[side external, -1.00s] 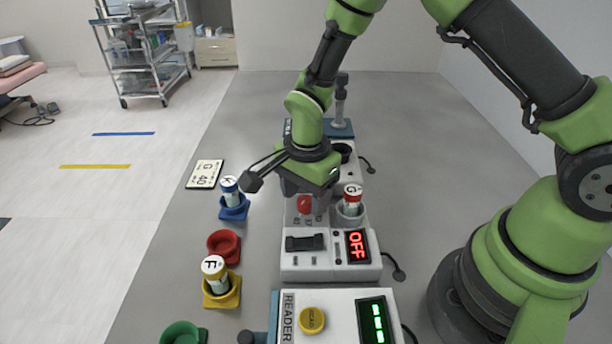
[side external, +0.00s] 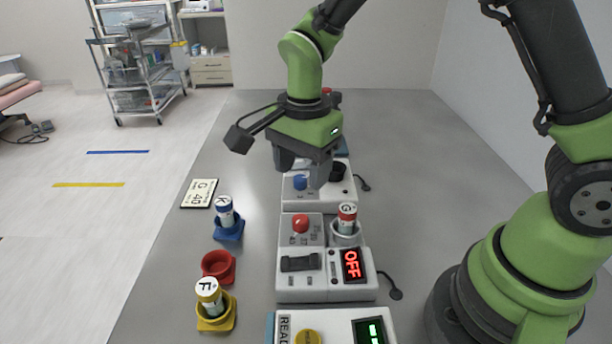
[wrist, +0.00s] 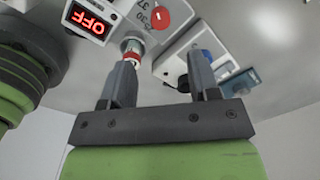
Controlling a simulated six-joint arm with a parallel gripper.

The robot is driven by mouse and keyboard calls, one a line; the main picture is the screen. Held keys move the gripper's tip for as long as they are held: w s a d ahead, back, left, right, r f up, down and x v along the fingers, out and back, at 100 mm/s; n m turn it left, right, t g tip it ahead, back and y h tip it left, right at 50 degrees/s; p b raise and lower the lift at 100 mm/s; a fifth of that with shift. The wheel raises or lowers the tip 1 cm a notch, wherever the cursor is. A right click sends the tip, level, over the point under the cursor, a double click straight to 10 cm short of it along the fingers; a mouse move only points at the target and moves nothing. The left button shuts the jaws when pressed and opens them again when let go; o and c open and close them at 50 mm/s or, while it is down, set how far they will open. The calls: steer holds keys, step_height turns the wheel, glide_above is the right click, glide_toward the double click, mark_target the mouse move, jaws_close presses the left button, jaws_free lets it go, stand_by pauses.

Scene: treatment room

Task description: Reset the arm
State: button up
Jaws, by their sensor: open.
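My gripper (side external: 304,172) is open and empty. It hangs above the device row on the grey table, over the far unit with the blue knob (side external: 299,182). In the wrist view, my gripper (wrist: 160,85) has its two fingers apart with nothing between them. Below and nearer in the side view is a white device (side external: 325,287) with a red knob (side external: 300,223) and a display (side external: 353,266) reading OFF. A red-capped vial marked G (side external: 347,218) stands in that device's grey holder. The vial (wrist: 132,54) also shows in the wrist view, beyond one finger.
Left of the devices stand a vial marked K in a blue holder (side external: 229,231), an empty red holder (side external: 218,266) and a vial marked F in a yellow holder (side external: 216,322). A G 40 card (side external: 199,193) lies farther back. The reader (side external: 345,325) is in front.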

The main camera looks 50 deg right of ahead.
steer(key=s+d+r+n+t+y, duration=0.1)
steer(key=s+r+n+t, duration=0.15)
steer(key=r, duration=0.35)
steer(key=s+d+r+n+t, duration=0.1)
steer(key=s+d+r+n, duration=0.1)
steer(key=s+r+n, duration=0.3)
steer(key=s+r+n+t+y, duration=0.1)
steer(key=s+r+n+t, duration=0.2)
steer(key=s, duration=0.6)
steer(key=shift+d+r+n, duration=0.45)
steer(key=shift+r+n, duration=0.5)
steer(key=shift+n, duration=0.1)
